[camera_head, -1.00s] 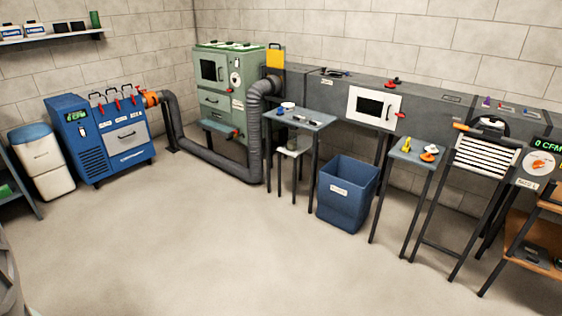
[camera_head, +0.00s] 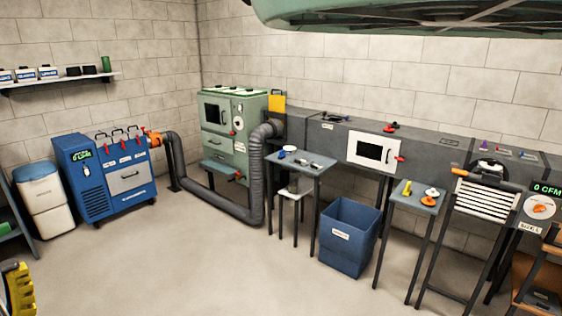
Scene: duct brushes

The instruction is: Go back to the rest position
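My gripper is not in view, so I cannot see its fingers or whether it holds anything. No part of the arm's end shows. A small blue table (camera_head: 300,162) in the middle holds a few small tools and a white round piece. A second blue side table (camera_head: 418,196) at the right holds a yellow piece (camera_head: 407,187) and an orange and white piece (camera_head: 429,199). A grey duct (camera_head: 335,142) runs along the back wall, with a white access door (camera_head: 371,150) on its front.
A blue bin (camera_head: 349,236) stands between the two tables. A blue machine (camera_head: 104,176) stands at the left, joined by a grey hose (camera_head: 257,190) to the green cabinet (camera_head: 232,135). A green-rimmed shape (camera_head: 410,14) hangs across the top right. The floor (camera_head: 190,265) in front is clear.

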